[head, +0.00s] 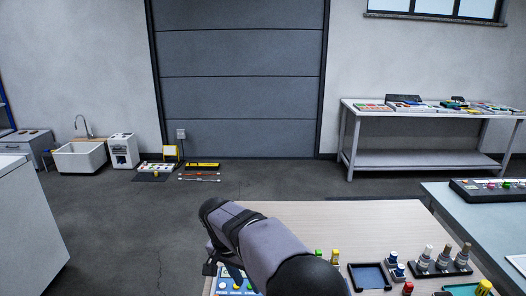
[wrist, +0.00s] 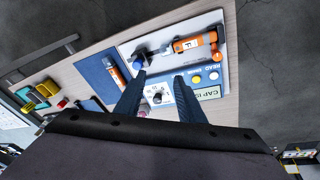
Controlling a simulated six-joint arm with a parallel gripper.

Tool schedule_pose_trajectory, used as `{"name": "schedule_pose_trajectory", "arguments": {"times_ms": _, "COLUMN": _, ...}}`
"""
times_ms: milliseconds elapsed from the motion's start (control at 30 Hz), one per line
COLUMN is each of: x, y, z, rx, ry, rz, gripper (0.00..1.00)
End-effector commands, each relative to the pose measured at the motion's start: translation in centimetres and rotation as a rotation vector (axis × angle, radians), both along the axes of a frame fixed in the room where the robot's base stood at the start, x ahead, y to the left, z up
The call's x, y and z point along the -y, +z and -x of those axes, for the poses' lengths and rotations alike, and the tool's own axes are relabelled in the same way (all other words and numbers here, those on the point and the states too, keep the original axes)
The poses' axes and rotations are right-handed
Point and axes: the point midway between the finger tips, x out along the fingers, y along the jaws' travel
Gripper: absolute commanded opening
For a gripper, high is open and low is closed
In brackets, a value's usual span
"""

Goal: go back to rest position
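My arm (head: 265,245) reaches out over the wooden table (head: 300,219) in the head view, and its end bends down near the table's left edge. In the wrist view my gripper (wrist: 160,78) has its two dark blue fingers spread well apart, with nothing held between them. They are above a white and blue board (wrist: 176,58) that carries an orange device (wrist: 193,43) marked F, a blue-topped part (wrist: 140,52) and round buttons. In the head view the arm hides most of this board.
Small bottles (head: 444,257) in a dark rack, a blue tray (head: 369,277) and several small coloured parts stand on the table to the right of the arm. A white cabinet (head: 30,220) is at far left. The floor beyond the table is mostly clear.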

Motion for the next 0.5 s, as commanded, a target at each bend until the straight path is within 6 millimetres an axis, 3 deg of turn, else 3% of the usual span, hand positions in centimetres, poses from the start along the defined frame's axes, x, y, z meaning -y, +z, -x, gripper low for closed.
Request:
{"name": "schedule_pose_trajectory", "arguments": {"times_ms": 33, "x": 2.2, "y": 1.2, "z": 0.9, "rx": -0.026, "ry": 0.028, "rz": -0.009, "gripper": 0.35}}
{"name": "schedule_pose_trajectory", "arguments": {"times_ms": 200, "x": 8.0, "y": 2.3, "z": 4.7, "rx": -0.098, "ry": 0.151, "rz": -0.044, "gripper": 0.35}}
{"name": "schedule_pose_trajectory", "arguments": {"times_ms": 500, "x": 16.0, "y": 2.9, "z": 14.3, "rx": -0.173, "ry": 0.346, "rz": -0.122, "gripper": 0.35}}
